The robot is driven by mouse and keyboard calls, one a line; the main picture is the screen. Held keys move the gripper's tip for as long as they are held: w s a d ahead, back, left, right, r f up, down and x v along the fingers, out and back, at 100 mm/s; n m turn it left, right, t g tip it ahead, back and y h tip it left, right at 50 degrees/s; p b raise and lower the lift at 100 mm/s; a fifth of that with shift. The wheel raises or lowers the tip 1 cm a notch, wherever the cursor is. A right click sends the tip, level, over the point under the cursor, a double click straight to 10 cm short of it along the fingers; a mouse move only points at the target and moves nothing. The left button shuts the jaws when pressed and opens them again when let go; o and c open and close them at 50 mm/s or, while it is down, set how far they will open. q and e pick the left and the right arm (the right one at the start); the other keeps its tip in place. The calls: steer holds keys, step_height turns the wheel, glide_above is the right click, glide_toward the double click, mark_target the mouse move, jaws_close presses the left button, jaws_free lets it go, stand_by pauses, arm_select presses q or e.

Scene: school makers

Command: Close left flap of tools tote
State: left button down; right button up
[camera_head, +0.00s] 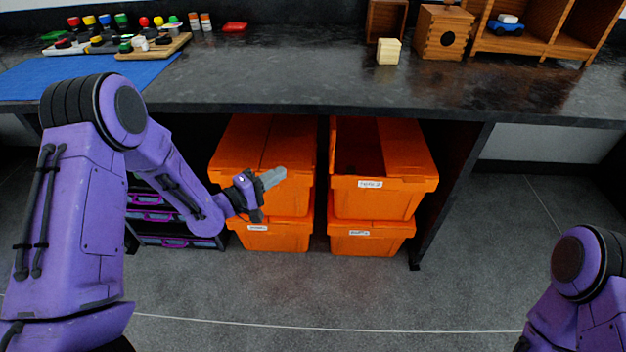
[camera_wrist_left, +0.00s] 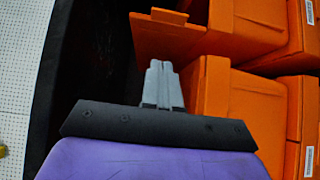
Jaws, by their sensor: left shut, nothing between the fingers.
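Two stacks of orange totes stand under the bench. The upper right tote (camera_head: 385,198) has its left side open, showing a dark inside. Its right flap (camera_head: 403,150) lies closed, and a narrow orange strip, apparently its raised left flap (camera_head: 336,147), stands along the left edge. The label text is too small to read surely. The upper left tote (camera_head: 243,150) looks closed. My left gripper (camera_head: 274,177) is shut and empty, in front of the upper left tote. In the left wrist view the shut fingers (camera_wrist_left: 162,85) point toward a raised orange panel (camera_wrist_left: 168,37). My right gripper is out of view.
The dark bench top (camera_head: 270,85) overhangs the totes. Lower totes (camera_head: 275,235) support both stacks. A purple-trimmed drawer unit (camera_head: 170,228) stands left of them. Wooden boxes (camera_head: 442,32) sit on the bench. The floor in front is clear.

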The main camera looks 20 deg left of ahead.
arm_select(q)
steer(key=s+d+b+x, duration=0.1)
steer(key=d+x, duration=0.1)
steer(key=x, duration=1)
steer(key=shift+d+b, duration=0.3)
steer(key=shift+d, duration=0.15)
